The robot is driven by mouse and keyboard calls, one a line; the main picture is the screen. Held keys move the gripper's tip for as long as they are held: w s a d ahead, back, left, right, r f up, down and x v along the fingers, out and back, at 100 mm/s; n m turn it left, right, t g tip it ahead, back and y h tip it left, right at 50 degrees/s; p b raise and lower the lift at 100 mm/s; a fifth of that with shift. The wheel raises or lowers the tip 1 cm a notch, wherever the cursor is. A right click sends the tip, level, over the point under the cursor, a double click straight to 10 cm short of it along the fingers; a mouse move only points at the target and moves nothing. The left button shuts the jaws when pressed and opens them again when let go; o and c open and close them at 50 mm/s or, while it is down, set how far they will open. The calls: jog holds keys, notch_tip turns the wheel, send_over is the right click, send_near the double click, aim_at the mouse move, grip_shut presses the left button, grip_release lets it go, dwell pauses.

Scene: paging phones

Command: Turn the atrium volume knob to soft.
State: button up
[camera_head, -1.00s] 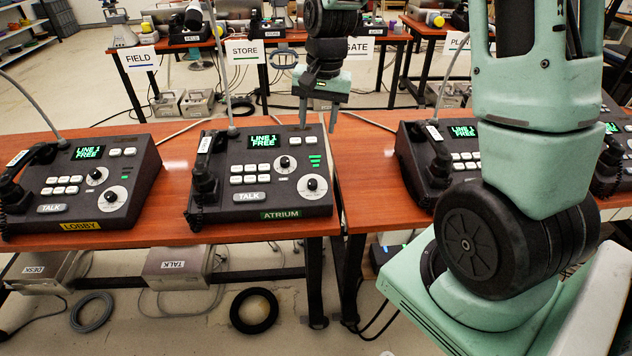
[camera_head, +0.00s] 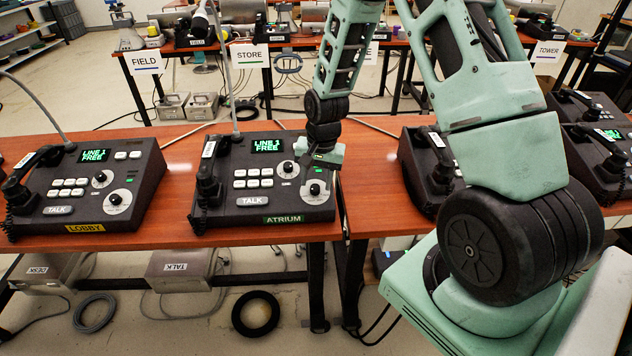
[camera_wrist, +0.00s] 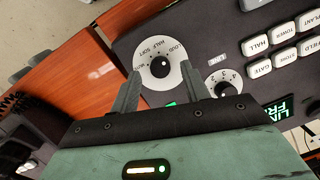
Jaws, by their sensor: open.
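The atrium phone (camera_head: 255,216) stands on the orange table, its green label reading ATRIUM and its screen LINE 1 FREE. Its volume knob (camera_head: 315,189) is a black knob on a white round dial at the lower right of the panel. In the wrist view the knob (camera_wrist: 159,67) shows with MUTE, SOFT, HALF and LOUD printed around it; its pointer is too small to read surely. My gripper (camera_head: 318,165) is open over the dial. In the wrist view my gripper (camera_wrist: 161,70) has one fingertip on each side of the knob; I cannot tell whether they touch it.
A smaller numbered dial (camera_wrist: 225,82) lies beside the right finger, with white line keys (camera_wrist: 285,62) farther right. The lobby phone (camera_head: 85,190) stands to the left. Another phone (camera_head: 425,175) stands to the right, partly behind my arm. A thin gooseneck microphone rises behind the atrium phone.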

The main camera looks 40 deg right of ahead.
jog(key=shift+f, duration=0.8)
jog(key=c, duration=1)
